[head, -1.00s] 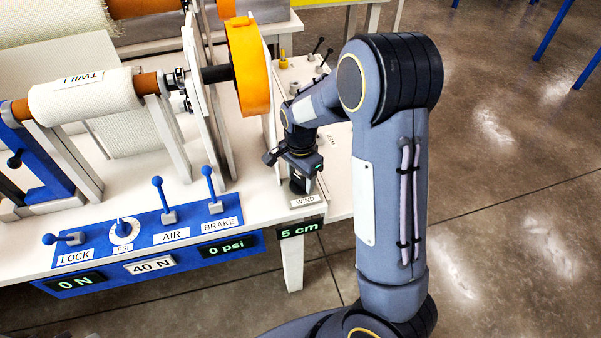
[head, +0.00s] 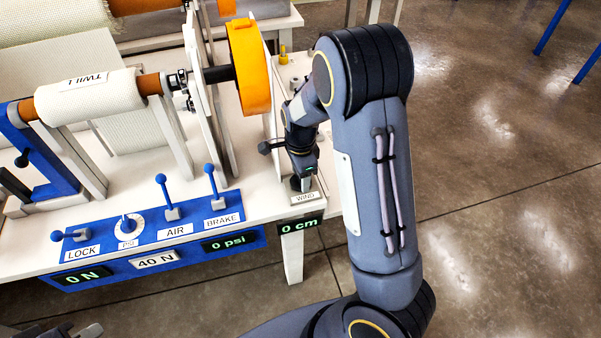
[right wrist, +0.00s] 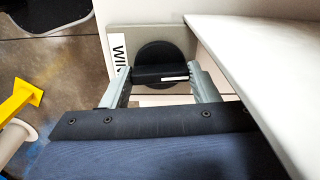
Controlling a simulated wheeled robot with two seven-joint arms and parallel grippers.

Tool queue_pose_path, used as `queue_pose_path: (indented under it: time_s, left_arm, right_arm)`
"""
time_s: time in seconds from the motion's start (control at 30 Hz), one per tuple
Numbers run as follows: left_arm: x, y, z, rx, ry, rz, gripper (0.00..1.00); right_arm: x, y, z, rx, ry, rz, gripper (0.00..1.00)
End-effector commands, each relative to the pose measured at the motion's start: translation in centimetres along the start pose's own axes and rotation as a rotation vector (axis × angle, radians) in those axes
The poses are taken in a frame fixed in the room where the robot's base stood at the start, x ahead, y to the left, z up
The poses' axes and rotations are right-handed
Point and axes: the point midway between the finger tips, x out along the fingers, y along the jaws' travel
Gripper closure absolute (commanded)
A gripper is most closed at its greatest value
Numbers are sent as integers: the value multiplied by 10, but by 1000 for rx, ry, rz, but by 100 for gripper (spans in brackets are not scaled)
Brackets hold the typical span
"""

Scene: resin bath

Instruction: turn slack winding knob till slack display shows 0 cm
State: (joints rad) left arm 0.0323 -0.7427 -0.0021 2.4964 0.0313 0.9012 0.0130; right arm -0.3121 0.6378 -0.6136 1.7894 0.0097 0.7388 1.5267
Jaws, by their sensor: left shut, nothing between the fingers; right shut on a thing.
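The slack display (head: 299,224) hangs on the table's front edge under the WIND label (head: 305,197) and reads 0 cm. The slack winding knob (right wrist: 160,52) is a black disc with a raised bar, seen in the right wrist view beside the WIND label. My right gripper (right wrist: 161,76) is shut on the knob's bar, one finger at each end. In the head view my right gripper (head: 302,183) points down at the knob and mostly hides it. My left gripper (head: 88,331) shows only partly at the bottom left edge, shut and away from the table.
A blue panel (head: 150,238) with LOCK, PSI, AIR and BRAKE controls lies left of the knob. An orange wheel (head: 249,68) and a TWILL roll (head: 88,97) stand behind.

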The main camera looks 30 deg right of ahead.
Motion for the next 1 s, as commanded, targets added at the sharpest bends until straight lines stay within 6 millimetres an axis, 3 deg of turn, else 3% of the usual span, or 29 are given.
queue_pose_path:
  time_s: [0.17, 0.2, 0.37, 0.67, 1.0]
  left_arm:
    - [0, 0, 0, 0, 0, 0, 100]
    - [0, 0, 0, 0, 0, 0, 100]
    - [0, 0, 0, 0, 0, 0, 100]
    - [0, 0, 0, 0, 0, 0, 100]
    - [-5, 2, -2, 0, 0, 0, 100]
  right_arm:
    - [-1, -1, 0, 0, 0, -4, 68]
    - [-1, -1, 0, 0, 0, -4, 43]
    - [-1, -1, 0, -1, 0, -3, 24]
    - [-3, -1, 0, -2, 0, -2, 24]
    - [-55, -1, 0, -2, -1, -6, 24]
